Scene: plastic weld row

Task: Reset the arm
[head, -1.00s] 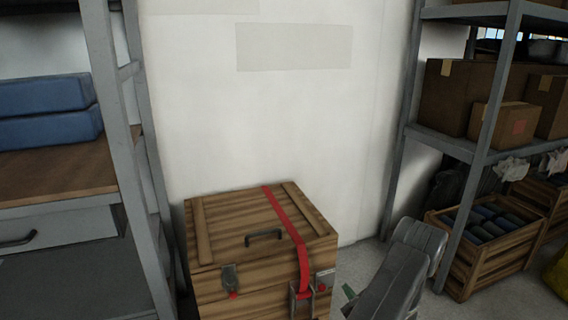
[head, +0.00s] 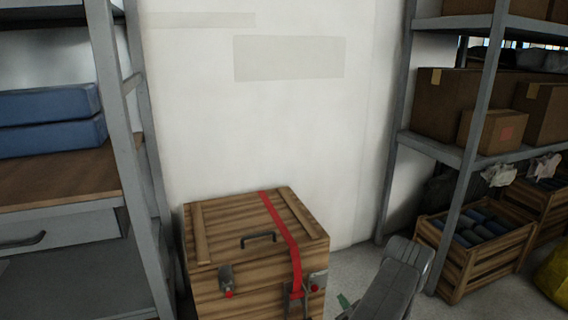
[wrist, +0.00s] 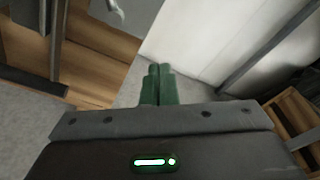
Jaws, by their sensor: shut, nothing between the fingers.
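My gripper (wrist: 160,72) shows in the wrist view with its two green fingers together and nothing between them. In the head view my grey arm (head: 392,285) is at the bottom, right of the wooden chest. A small bit of green (head: 344,301) shows at its left side, just right of the chest; the rest of the gripper is out of the picture or hidden.
A closed wooden chest (head: 228,222) with a red strap stands against the white wall. Grey shelving rises on the left (head: 108,100) and right (head: 476,110). An open wooden crate (head: 456,270) stands at the right shelf's foot. Some grey floor (head: 350,262) is bare.

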